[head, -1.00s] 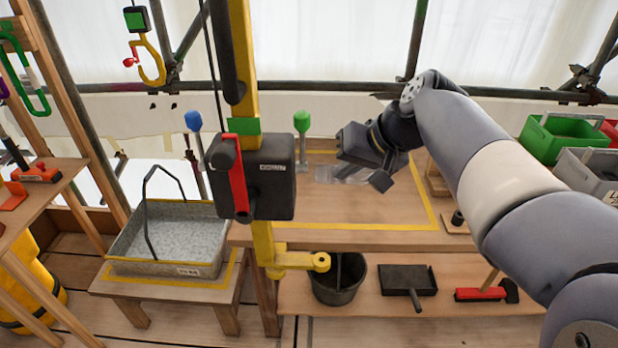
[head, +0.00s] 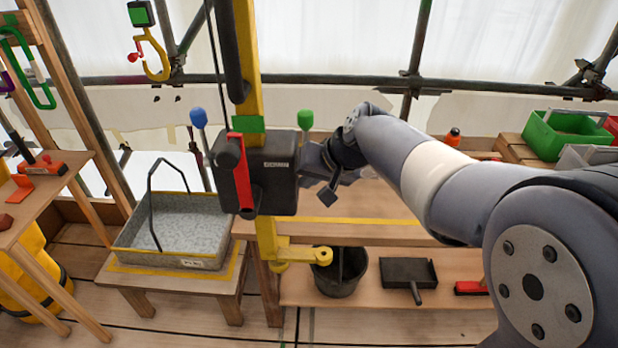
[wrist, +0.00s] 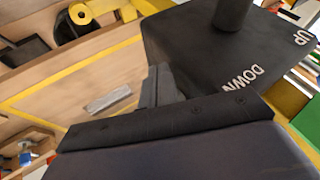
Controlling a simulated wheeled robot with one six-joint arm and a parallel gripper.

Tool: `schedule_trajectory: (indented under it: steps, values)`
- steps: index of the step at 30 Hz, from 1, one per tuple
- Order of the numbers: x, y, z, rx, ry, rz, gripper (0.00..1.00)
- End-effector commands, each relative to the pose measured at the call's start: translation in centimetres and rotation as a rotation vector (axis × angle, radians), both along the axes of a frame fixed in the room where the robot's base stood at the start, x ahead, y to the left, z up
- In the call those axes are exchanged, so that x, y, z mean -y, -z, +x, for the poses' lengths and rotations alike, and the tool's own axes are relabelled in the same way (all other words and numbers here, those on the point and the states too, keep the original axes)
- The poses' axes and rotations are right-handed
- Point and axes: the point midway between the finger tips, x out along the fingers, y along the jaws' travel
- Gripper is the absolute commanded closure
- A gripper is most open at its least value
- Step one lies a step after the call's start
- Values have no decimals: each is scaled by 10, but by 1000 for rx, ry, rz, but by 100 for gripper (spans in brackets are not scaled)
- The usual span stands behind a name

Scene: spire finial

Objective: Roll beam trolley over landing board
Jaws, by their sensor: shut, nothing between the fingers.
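No beam trolley can be made out. A yellow hook (head: 155,58) with a green-faced block hangs at the upper left. A yellow-edged wooden bench top (head: 350,231) stands at the middle, and a low yellow-edged stand (head: 170,283) is at the left; I cannot tell which is the landing board. A black box (head: 272,178) with a red lever (head: 242,178) sits on a yellow post. My gripper (head: 318,185) is shut and empty, close beside the box's right side. In the wrist view, the box (wrist: 215,60) shows the words UP and DOWN near my gripper (wrist: 158,88); contact is unclear.
A grey tray (head: 180,235) with an upright handle stands on the low stand. Blue (head: 198,118) and green (head: 305,119) knobs rise behind the box. A black bucket (head: 338,278) sits on the lower shelf. A silver piece (wrist: 108,101) lies on the bench.

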Motion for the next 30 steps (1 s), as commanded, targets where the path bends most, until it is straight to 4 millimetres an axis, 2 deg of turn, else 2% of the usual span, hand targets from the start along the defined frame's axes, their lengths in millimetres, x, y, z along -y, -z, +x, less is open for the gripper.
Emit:
schedule_trajectory:
  steps: [4,7,18,22,26,30]
  values:
    - [-3,0,0,0,-1,-1,100]
    - [-14,-1,1,-1,-5,-1,100]
    - [-99,-3,3,-1,-9,-1,100]
    - [-123,-2,4,0,-7,0,100]
    - [-135,-1,5,-1,-3,1,100]
    - [-137,-1,5,1,-2,2,100]
